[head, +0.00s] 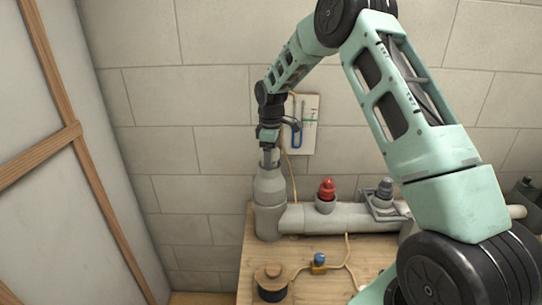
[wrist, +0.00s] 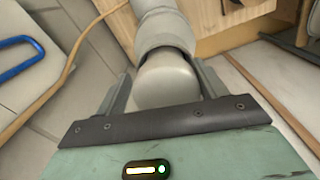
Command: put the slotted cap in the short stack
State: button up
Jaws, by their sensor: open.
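My gripper (head: 269,152) is at the top of the tall grey stack (head: 269,205) at the left end of the pipe. In the wrist view my gripper (wrist: 164,86) is open, one finger on each side of a pale, smooth, rounded piece (wrist: 166,82). That piece sits at the mouth of a grey pipe collar (wrist: 160,30); I see no slot on it, and finger contact is unclear. A red stepped cap (head: 327,188) stands in a short grey stack (head: 325,206). A grey stepped cap (head: 385,187) stands further right; I cannot tell which is slotted.
A grey pipe (head: 350,218) runs along the back of the wooden bench (head: 325,283). A dark round pot with a wooden top (head: 270,277) and a blue-topped yellow valve (head: 319,261) stand in front. A panel with a blue loop (head: 303,125) hangs on the wall.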

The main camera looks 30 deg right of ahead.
jog(key=shift+s+a+f, duration=0.35)
jog(key=shift+s+f, duration=0.05)
jog(key=shift+f, duration=0.2)
notch_tip(320, 180, up, 19)
jog(key=b, duration=0.4)
jog(key=shift+w+d+f, duration=0.2)
jog(key=shift+w+d, duration=0.05)
jog(key=shift+d, duration=0.05)
